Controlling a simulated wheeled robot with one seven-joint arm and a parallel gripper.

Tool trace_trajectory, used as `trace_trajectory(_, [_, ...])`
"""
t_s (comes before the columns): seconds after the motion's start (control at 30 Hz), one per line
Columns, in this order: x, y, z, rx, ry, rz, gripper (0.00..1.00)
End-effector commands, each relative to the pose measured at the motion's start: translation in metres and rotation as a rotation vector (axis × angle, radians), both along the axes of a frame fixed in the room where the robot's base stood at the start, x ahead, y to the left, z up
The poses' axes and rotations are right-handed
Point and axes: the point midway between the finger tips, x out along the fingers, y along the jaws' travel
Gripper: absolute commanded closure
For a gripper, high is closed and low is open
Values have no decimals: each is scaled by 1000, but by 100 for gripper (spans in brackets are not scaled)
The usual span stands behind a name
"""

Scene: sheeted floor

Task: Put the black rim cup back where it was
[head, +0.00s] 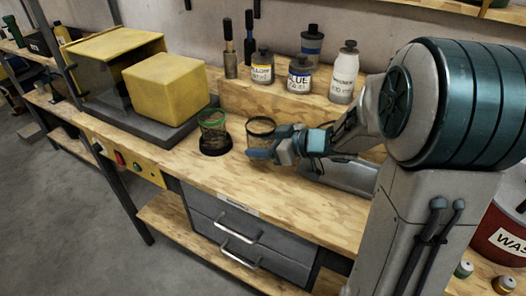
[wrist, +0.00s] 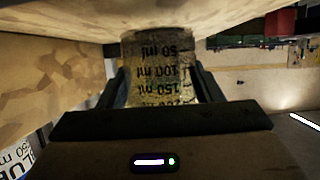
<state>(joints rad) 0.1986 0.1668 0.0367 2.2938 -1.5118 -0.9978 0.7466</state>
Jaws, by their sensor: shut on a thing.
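The black rim cup (head: 261,124) is a clear cup with a dark rim, over the wooden bench right of a green rim cup (head: 212,122). My gripper (head: 262,152) is shut on it from the right. In the wrist view the cup (wrist: 160,70) sits between my two fingers, its ml marks upside down in the picture. My gripper hides the cup's lower part in the head view, so I cannot tell whether it touches the bench. The green rim cup stands on a black round base (head: 214,150).
Labelled bottles (head: 299,73) stand on a raised wooden step (head: 232,92) behind the cups. A yellow block (head: 165,88) and a yellow-framed box (head: 98,62) are at left. The bench top (head: 240,185) in front of the cups is clear.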

Motion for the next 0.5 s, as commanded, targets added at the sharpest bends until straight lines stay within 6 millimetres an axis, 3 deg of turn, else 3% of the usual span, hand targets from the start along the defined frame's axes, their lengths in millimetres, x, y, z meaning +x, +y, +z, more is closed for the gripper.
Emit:
trace_trajectory(0.1, [0, 0, -17, 1, 2, 0, 69])
trace_trajectory(0.5, [0, 0, -22, 1, 0, 1, 69])
